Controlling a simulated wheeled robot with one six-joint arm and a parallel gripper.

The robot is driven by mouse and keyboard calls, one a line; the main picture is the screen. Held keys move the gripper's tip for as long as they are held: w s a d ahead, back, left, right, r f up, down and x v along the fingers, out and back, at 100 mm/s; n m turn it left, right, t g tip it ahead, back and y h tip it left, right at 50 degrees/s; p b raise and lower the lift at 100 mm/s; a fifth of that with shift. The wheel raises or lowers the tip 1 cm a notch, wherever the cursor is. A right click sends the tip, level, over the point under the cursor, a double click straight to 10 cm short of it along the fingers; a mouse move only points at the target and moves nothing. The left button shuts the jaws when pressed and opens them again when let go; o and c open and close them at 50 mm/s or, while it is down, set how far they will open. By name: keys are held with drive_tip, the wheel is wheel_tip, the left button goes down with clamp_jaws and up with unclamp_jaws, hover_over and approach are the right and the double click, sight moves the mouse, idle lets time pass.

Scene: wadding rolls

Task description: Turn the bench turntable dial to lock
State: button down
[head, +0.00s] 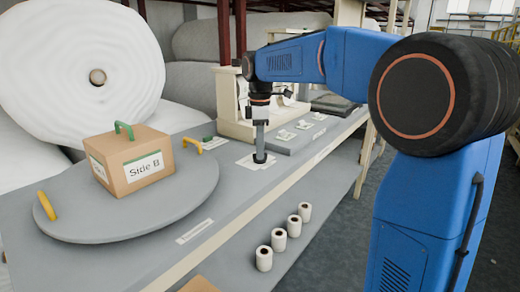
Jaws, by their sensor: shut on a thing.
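My gripper (259,150) points straight down over the bench and is shut on the dial (260,159), a small dark round knob. The dial sits on a pale plate (245,162) with white markings too small to read. The fingers hide most of the dial, so I cannot tell its setting. The grey round turntable (90,230) is to the left on the same bench.
A cardboard box (130,160) labelled "Side B" with a green handle stands on the turntable. Big white wadding rolls (85,55) lie behind. Several small white rolls (279,238) stand on a lower ledge in front. Small labelled plates (287,134) lie right of the dial.

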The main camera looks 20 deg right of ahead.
drive_tip(key=shift+m, duration=0.3)
drive_tip(key=m, duration=1.1)
drive_tip(key=shift+m, duration=2.1)
drive_tip(key=c, duration=1.8)
unclamp_jaws()
drive_tip(key=shift+r, duration=0.15)
